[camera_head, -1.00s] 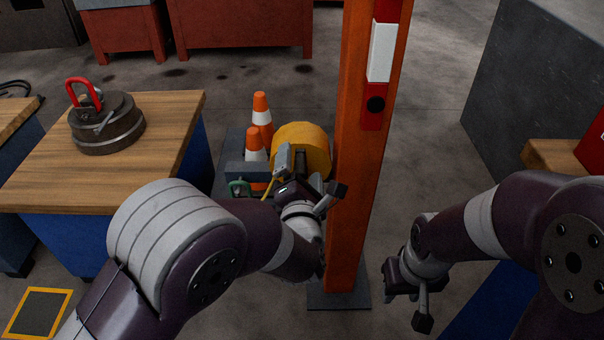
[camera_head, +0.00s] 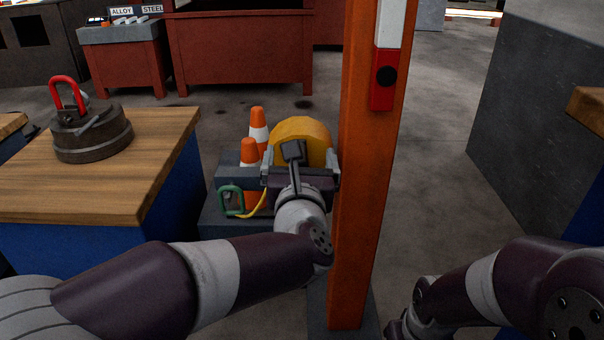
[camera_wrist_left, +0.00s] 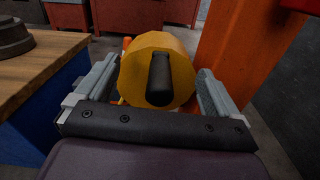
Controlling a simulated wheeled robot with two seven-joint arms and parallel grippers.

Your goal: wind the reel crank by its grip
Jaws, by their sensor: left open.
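The yellow reel (camera_head: 302,138) stands behind my left wrist, left of the orange post, in the head view. In the left wrist view the reel (camera_wrist_left: 150,57) faces me, and its dark crank grip (camera_wrist_left: 159,79) points toward the camera. My left gripper (camera_head: 300,165) is open; its two fingers stand on either side of the reel and grip in the left wrist view (camera_wrist_left: 150,85), with the grip between them and no finger visibly touching it. My right gripper (camera_head: 400,328) is at the bottom edge of the head view, mostly cut off.
An orange post (camera_head: 362,190) rises close on the right of my left gripper. A wooden-topped bench (camera_head: 95,190) with a dark round weight (camera_head: 92,135) stands at left. Orange cones (camera_head: 258,127) and a green shackle (camera_head: 230,200) are beside the reel.

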